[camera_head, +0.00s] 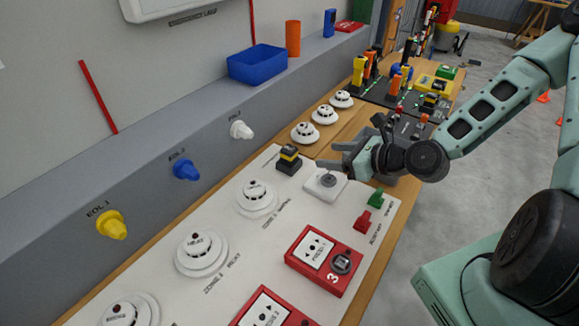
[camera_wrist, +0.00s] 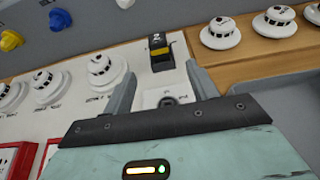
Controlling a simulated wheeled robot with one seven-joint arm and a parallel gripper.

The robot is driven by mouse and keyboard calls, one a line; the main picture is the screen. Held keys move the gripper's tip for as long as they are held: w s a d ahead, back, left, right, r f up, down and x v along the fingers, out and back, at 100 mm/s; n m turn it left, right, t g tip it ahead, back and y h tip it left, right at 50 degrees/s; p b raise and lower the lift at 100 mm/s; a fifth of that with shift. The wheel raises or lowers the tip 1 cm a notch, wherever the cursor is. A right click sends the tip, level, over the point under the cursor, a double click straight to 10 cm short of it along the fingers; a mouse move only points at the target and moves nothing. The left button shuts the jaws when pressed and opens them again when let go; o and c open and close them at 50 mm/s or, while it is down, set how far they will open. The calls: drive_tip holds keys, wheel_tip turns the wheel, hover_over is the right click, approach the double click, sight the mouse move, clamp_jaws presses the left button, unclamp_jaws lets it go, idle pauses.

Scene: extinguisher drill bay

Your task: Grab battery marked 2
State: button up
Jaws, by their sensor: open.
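A small black and yellow battery (camera_head: 289,158) stands upright in a dark holder at the far edge of the white panel. In the wrist view the battery (camera_wrist: 158,44) has a mark on top that looks like a 2. My gripper (camera_head: 338,157) is open and empty, to the right of the battery and apart from it. In the wrist view the gripper's fingers (camera_wrist: 160,72) point toward the battery, which lies beyond and between their tips.
A white square plate with a grey round part (camera_head: 326,184) sits below my gripper. White detectors (camera_head: 305,132) stand on the wood behind. A red call point (camera_head: 323,260) is nearer. Several yellow and orange batteries (camera_head: 359,76) stand farther back. A grey ledge (camera_head: 180,150) runs along the left.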

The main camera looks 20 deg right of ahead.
sight(295, 152)
drive_tip(key=w+a+f+b, duration=0.1)
drive_tip(key=b, duration=0.2)
drive_tip(key=shift+w+a+f, duration=0.15)
drive_tip(key=shift+f, duration=0.05)
drive_tip(key=x, duration=0.1)
drive_tip(key=b+x, duration=0.1)
drive_tip(key=x, duration=0.3)
drive_tip(key=shift+w+a+r+b, duration=0.25)
drive_tip(key=shift+w+b, duration=0.05)
drive_tip(key=shift+b, duration=0.1)
drive_tip(key=shift+p+x, duration=0.5)
drive_tip(key=shift+x, duration=2.65)
drive_tip(key=shift+f, duration=0.1)
drive_tip(key=c, duration=1.3)
